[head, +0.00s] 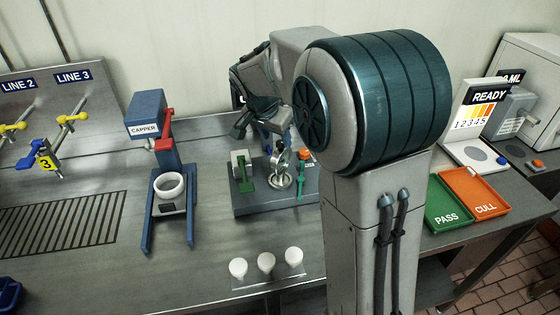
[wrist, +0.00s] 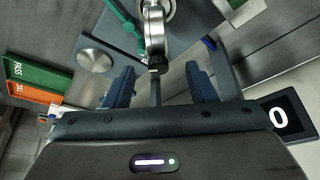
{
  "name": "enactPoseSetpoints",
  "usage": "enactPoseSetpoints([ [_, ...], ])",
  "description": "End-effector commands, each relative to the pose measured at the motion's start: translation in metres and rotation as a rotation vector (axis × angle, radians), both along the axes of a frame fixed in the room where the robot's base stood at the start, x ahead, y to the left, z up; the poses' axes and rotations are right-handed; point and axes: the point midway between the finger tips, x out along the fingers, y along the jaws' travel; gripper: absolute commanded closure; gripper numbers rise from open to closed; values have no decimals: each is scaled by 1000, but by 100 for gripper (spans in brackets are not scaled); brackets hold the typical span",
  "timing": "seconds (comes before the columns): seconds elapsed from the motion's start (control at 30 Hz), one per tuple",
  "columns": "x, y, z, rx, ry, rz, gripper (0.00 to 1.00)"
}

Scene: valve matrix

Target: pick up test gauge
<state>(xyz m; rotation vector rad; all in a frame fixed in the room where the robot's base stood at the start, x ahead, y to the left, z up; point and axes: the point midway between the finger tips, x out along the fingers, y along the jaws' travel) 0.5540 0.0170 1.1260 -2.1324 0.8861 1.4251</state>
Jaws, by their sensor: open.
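A silver piece that looks like the test gauge (head: 281,160) stands on the dark plate (head: 244,205) at the middle of the bench in the head view. In the wrist view its metal body (wrist: 154,30) has a black knob at the near end and a thin stem. My gripper (wrist: 160,82) is open, with one blue finger on each side of the stem and a gap on both sides. In the head view my gripper (head: 265,124) is just above and behind the piece, partly hidden by my own arm. Contact with the fingers is not visible.
On the same plate are a green bracket (head: 245,175) and a green handle with orange knob (head: 303,172). The blue capper (head: 146,112) stands left, three white cups (head: 266,262) in front. Right are the green PASS tray (head: 447,216) and orange CULL tray (head: 485,209).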

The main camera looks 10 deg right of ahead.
Motion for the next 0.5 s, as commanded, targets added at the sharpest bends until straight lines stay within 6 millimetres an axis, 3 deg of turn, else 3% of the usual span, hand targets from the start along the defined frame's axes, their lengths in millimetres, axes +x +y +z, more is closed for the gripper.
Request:
enactPoseSetpoints([
  [0.27, 6, -8, -19, 1, 2, 0, 49],
  [0.5, 16, -20, -50, -1, 3, -1, 49],
])
